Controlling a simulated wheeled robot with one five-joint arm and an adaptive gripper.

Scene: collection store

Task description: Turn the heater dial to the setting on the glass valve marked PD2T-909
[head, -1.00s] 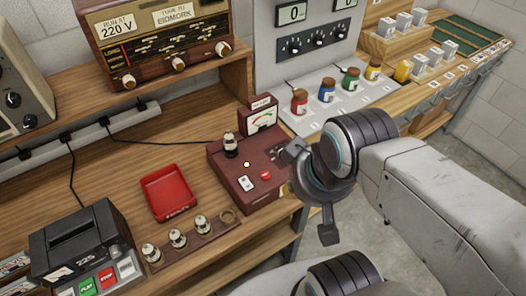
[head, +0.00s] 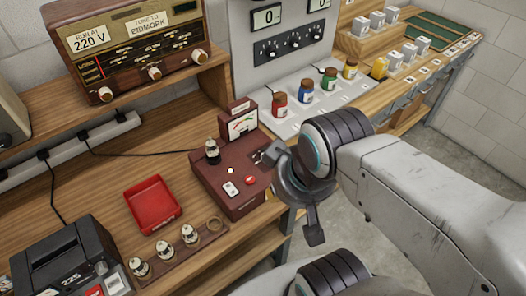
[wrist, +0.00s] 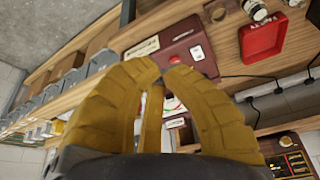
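A maroon tester box (head: 228,190) stands near the bench's front edge, with a needle meter (head: 241,124), a white switch (head: 231,188) and a red button (head: 250,180). A valve (head: 212,152) stands upright on its top. A small dark fitting (head: 262,157) shows at its right, partly behind my wrist; I cannot tell whether it is the heater dial. More valves (head: 165,250) stand in a wooden rack; no marking is legible. My gripper's yellow fingers (wrist: 164,72) come together at the tips, empty, over the box in the wrist view. My wrist mostly hides them in the head view.
A red tray (head: 152,203) lies left of the box, and a dark printer-like machine (head: 65,258) stands at front left. A radio (head: 125,45) sits on the shelf. Colored jars (head: 305,90) stand beyond the box. Floor is open at right.

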